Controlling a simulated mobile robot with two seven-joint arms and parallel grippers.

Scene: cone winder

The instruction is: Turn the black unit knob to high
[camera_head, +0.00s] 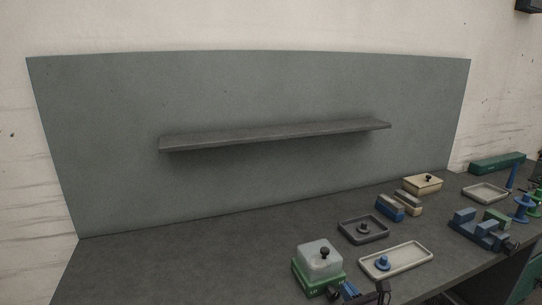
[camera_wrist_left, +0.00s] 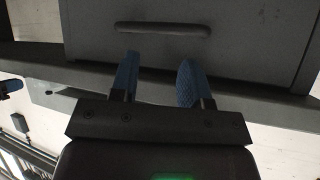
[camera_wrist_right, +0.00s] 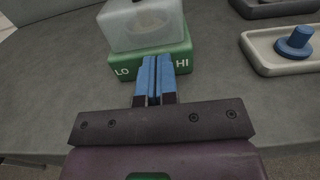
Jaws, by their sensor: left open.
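My left gripper (camera_wrist_left: 158,65) is open and empty, below the bench edge.
A beige tray (camera_head: 417,247) with a blue knobbed piece and a dark tray (camera_head: 346,238) lie right of the unit. Blue blocks, a cream box (camera_head: 422,185) and blue fixtures stand farther right. A grey drawer-like front with a handle (camera_wrist_left: 162,28) faces my left gripper.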

